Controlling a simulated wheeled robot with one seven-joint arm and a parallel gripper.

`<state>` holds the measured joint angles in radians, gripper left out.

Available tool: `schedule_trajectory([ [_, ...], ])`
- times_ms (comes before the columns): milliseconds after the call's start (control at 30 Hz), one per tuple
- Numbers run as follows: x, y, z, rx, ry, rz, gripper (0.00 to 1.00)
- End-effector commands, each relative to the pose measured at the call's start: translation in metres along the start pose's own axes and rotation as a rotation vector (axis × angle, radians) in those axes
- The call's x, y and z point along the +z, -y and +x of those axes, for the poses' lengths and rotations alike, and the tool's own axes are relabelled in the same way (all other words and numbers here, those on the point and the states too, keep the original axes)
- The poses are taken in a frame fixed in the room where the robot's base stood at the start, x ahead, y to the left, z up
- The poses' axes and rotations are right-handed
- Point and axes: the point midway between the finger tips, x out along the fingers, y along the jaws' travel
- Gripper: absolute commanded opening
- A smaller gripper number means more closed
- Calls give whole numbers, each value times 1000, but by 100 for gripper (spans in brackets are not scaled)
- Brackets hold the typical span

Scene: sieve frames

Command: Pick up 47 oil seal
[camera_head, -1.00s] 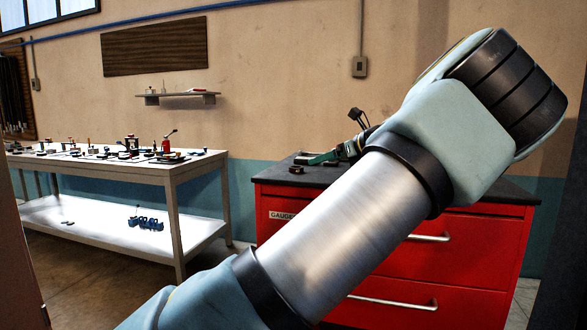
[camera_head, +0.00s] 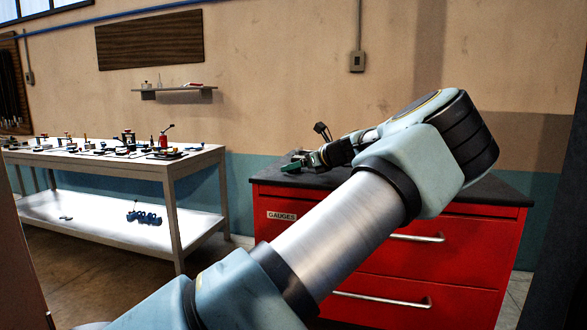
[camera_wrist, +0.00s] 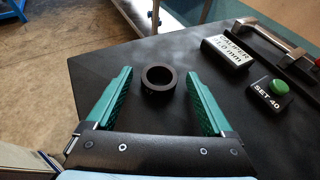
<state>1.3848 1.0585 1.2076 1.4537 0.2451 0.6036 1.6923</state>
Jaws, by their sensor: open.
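The oil seal is a small black ring (camera_wrist: 146,80) standing on the dark top of the red cabinet. In the wrist view it lies between and just ahead of the green fingertips, with its hole visible from above. My gripper (camera_wrist: 157,80) is open and empty, with a finger on each side of the ring. In the head view my gripper (camera_head: 297,162) is low over the left part of the cabinet top, and the ring cannot be made out there. No print is readable on the ring.
The cabinet top's edge is at left. A white workbench (camera_head: 180,165) with many small items stands at left.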

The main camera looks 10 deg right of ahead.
Motion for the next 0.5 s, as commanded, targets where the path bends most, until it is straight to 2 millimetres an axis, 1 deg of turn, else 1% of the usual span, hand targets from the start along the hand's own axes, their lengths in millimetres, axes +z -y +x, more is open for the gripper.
schedule_trajectory([
  [133,0,0,0,0,0,0,85],
  [500,0,0,0,0,0,0,43],
])
